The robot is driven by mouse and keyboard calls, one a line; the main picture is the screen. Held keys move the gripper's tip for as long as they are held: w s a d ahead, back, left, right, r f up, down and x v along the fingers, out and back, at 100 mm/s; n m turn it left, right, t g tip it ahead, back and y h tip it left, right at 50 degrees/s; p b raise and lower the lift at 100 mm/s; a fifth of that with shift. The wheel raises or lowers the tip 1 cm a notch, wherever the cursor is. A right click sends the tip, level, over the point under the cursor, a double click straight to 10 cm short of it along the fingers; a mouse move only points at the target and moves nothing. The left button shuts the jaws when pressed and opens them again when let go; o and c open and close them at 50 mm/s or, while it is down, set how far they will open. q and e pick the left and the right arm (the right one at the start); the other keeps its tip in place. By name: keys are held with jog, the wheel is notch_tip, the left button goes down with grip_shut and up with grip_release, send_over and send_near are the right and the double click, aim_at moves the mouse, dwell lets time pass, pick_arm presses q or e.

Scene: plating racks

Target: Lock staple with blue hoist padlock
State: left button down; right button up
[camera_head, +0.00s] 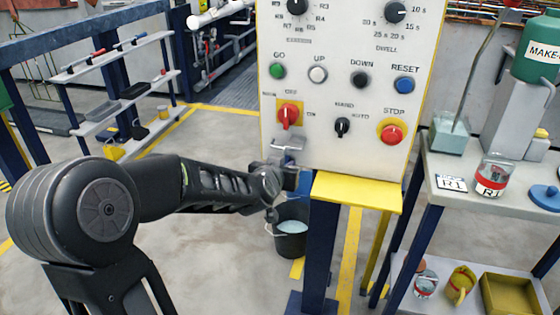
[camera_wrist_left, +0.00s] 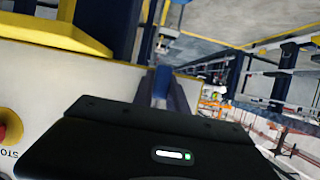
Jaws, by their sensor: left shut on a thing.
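The white control panel (camera_head: 330,120) stands in front of me, with a red rotary switch (camera_head: 288,115) on a yellow plate. A small grey metal bracket (camera_head: 288,143), which looks like the staple, sits just below this switch. My left gripper (camera_head: 292,178) is at the panel's lower left edge, just below the bracket. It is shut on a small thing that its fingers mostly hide. In the left wrist view a blue piece (camera_wrist_left: 162,82) shows beyond the gripper's dark body; it looks like the blue padlock, but its shackle is hidden. I cannot tell whether it touches the staple. My right gripper is out of view.
A yellow ledge (camera_head: 357,192) juts out below the panel on a navy post (camera_head: 318,250). A dark bucket (camera_head: 291,235) stands on the floor behind my left gripper. A shelf table (camera_head: 470,190) with jars is at the right. Racks stand at the far left.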

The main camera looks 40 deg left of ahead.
aim_at(297, 158)
pick_arm(q)
jog(key=shift+w+d+p, duration=0.2)
jog(key=shift+d+p, duration=0.2)
jog(key=shift+d, duration=0.15)
jog(key=shift+w+d+p, duration=0.15)
jog(key=shift+d+p, duration=0.2)
jog(key=shift+d, duration=0.15)
jog(key=c, duration=1.9)
grip_release()
grip_shut()
jog(key=shift+r+p, duration=1.2)
jog(key=shift+r, duration=0.15)
jog(key=shift+f, duration=0.35)
